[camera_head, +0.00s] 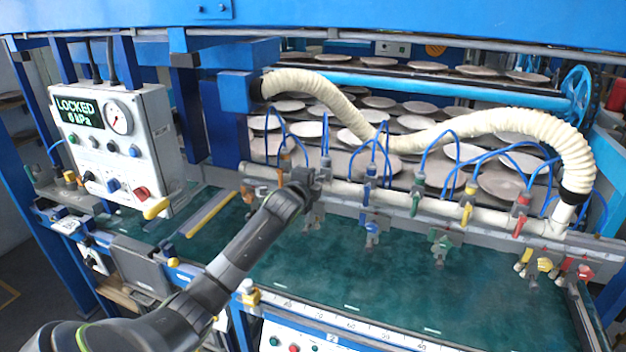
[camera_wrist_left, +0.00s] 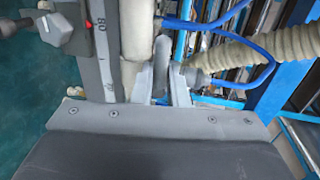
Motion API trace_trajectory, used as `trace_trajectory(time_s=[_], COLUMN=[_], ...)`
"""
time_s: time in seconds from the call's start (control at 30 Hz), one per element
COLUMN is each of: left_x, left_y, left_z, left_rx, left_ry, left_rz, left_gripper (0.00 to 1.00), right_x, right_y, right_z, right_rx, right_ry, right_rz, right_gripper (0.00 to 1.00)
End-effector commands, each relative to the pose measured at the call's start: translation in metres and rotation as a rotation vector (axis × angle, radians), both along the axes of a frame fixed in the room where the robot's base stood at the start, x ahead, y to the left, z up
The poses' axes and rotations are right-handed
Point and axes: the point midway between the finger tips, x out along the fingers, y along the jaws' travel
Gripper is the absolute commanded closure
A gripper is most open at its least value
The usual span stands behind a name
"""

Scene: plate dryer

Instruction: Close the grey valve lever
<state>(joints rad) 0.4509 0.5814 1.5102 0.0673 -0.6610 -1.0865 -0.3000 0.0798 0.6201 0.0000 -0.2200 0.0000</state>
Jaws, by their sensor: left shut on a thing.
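My left gripper (camera_head: 308,180) reaches across the green bed to the pale manifold pipe (camera_head: 345,189). In the left wrist view my left gripper (camera_wrist_left: 162,88) is shut on the grey valve lever (camera_wrist_left: 162,52), which stands between its two fingers beside the pale pipe. In the head view the gripper hides most of this lever, so its exact angle is hard to tell. My right gripper is in neither view.
Along the pipe are other valves: blue (camera_head: 371,171), green (camera_head: 416,198), yellow (camera_head: 467,208) and red (camera_head: 521,213). Blue hoses (camera_head: 383,140) and a cream corrugated hose (camera_head: 440,130) hang close by. A control box (camera_head: 120,140) reads LOCKED, 6 kPa.

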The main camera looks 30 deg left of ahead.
Motion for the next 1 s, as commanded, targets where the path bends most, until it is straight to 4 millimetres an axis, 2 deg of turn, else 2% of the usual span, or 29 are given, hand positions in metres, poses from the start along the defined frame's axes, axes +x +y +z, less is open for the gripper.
trace_trajectory(time_s=[0.4, 0.43, 0.57, 0.87, 1.0], left_x=[-0.0001, -0.0001, -0.0001, -0.0007, -0.0069], left_y=[0.0001, 0.0002, 0.0002, 0.0001, -0.0011], left_z=[-0.0004, -0.0004, -0.0004, -0.0003, 0.0005], left_rx=[0.007, 0.007, 0.007, 0.006, 0.007], left_ry=[0.003, 0.003, 0.003, 0.001, 0.001], left_rz=[0.001, 0.001, 0.001, 0.000, 0.000], left_gripper=[1.00, 0.83, 0.66, 0.65, 0.65], right_x=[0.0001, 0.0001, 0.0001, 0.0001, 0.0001], right_y=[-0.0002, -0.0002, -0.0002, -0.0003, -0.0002], right_z=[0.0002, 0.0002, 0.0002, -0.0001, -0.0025], right_rx=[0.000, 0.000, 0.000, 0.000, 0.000], right_ry=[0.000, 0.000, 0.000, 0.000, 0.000], right_rz=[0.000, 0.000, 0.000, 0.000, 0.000], right_gripper=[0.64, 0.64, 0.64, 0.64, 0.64])
